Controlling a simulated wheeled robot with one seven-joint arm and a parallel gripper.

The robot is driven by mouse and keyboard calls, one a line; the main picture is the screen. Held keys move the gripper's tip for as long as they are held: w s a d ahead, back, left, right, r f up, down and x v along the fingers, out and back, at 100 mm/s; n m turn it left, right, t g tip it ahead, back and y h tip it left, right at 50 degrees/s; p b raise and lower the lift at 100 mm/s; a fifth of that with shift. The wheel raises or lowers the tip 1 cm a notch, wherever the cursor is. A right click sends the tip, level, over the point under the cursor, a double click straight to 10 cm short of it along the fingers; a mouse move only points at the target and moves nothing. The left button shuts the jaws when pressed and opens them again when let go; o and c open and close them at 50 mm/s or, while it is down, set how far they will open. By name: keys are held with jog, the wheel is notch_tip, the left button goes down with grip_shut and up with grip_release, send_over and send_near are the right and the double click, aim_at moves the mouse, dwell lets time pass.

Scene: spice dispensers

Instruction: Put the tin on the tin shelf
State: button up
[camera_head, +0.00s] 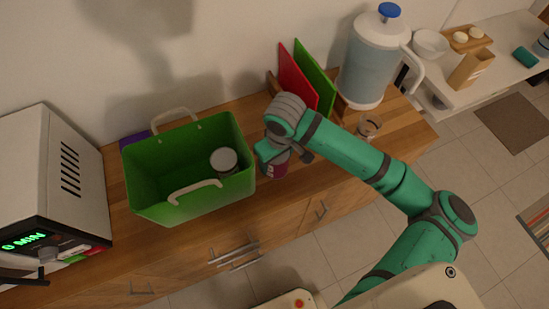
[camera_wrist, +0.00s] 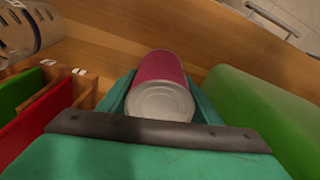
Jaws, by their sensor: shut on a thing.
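A tin with a dark pink label (camera_head: 279,169) is between the fingers of my gripper (camera_head: 271,153), right of the green basket. In the wrist view the tin (camera_wrist: 162,74) shows its grey metal end towards the camera, with a green finger on each side. My gripper is shut on it. I cannot tell whether its base touches the counter. Another tin (camera_head: 223,160) with a pale lid stands inside the green basket (camera_head: 150,205). I cannot make out for sure which thing is the tin shelf.
Red (camera_head: 297,80) and green (camera_head: 318,75) boards stand in a rack behind my gripper. A large jug (camera_head: 372,65) and a glass (camera_head: 368,127) are to the right. A microwave (camera_head: 55,185) is at the left. An open-fronted unit (camera_head: 538,228) shows at the right edge.

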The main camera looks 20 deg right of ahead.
jog(key=shift+s+d+f, duration=0.1)
jog(key=shift+s+d, duration=0.1)
jog(key=shift+d, duration=0.15)
jog(key=o, duration=1.2)
jog(key=shift+o, duration=1.2)
jog(key=shift+a, duration=0.1)
jog(key=shift+w, duration=0.1)
